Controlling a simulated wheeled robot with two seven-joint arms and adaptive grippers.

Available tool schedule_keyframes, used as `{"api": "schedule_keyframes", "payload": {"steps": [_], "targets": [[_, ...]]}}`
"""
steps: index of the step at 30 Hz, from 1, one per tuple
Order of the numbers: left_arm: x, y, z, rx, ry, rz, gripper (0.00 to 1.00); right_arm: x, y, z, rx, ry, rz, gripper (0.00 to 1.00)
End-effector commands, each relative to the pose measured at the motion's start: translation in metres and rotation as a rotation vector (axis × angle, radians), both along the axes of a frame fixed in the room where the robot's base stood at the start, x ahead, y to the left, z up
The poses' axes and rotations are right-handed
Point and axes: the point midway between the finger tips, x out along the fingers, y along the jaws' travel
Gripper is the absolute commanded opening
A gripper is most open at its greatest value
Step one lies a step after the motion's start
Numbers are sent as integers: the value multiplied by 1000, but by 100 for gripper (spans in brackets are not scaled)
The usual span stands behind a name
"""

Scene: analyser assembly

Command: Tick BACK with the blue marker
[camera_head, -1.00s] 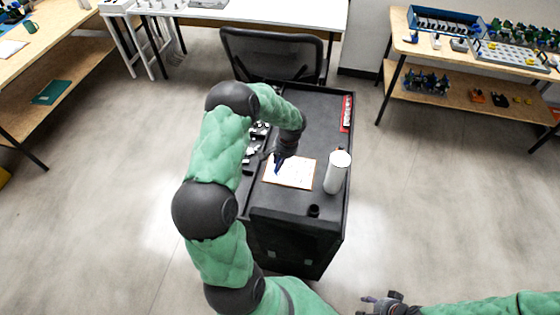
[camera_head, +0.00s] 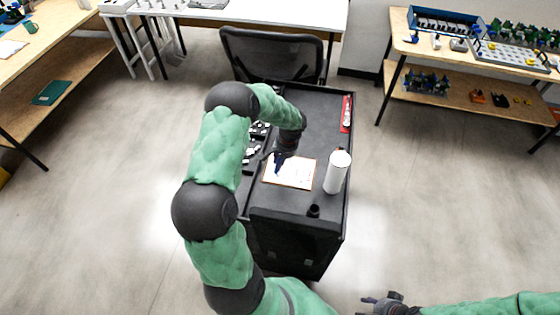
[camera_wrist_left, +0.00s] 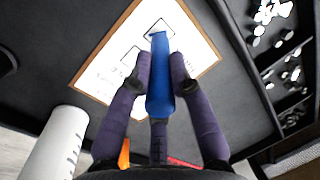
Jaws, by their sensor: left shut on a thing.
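My left gripper (camera_head: 280,160) is shut on the blue marker (camera_wrist_left: 160,80) above a white sheet on a brown-edged board (camera_head: 302,174). In the left wrist view the marker lies between purple fingers (camera_wrist_left: 158,75), its far end over a printed box near the top of the sheet (camera_wrist_left: 115,62). Another box is partly visible to the left. I cannot read the print or tell whether the tip touches the paper. My right gripper (camera_head: 385,304) is at the bottom edge, away from the cart; its finger opening is unclear.
The sheet lies on a dark cart top (camera_head: 312,115). A white cylinder (camera_head: 337,172) stands right of it, with a small black cup (camera_head: 314,211) nearer me. Small white parts (camera_wrist_left: 270,20) lie in side compartments. A red strip (camera_head: 346,114) lies along the right edge.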

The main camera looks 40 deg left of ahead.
Motion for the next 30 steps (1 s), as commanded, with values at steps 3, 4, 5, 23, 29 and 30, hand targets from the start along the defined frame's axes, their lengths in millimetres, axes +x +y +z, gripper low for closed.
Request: {"api": "schedule_keyframes", "payload": {"steps": [3, 4, 5, 23, 29, 30], "targets": [[-1, -1, -2, -2, 3, 0, 0, 0, 0, 0, 0, 0, 0, 43], [-1, -1, -2, -2, 3, 0, 0, 0, 0, 0, 0, 0, 0, 43], [-1, -1, -1, -2, 3, 0, 0, 0, 0, 0, 0, 0, 0, 43], [-1, 0, 37, 0, 1, 0, 0, 0, 0, 21, 0, 0, 0, 43], [0, 0, 51, -1, 0, 0, 0, 0, 0, 29, 0, 0, 0, 43], [0, 0, 54, -1, 0, 0, 0, 0, 0, 30, 0, 0, 0, 43]]}}
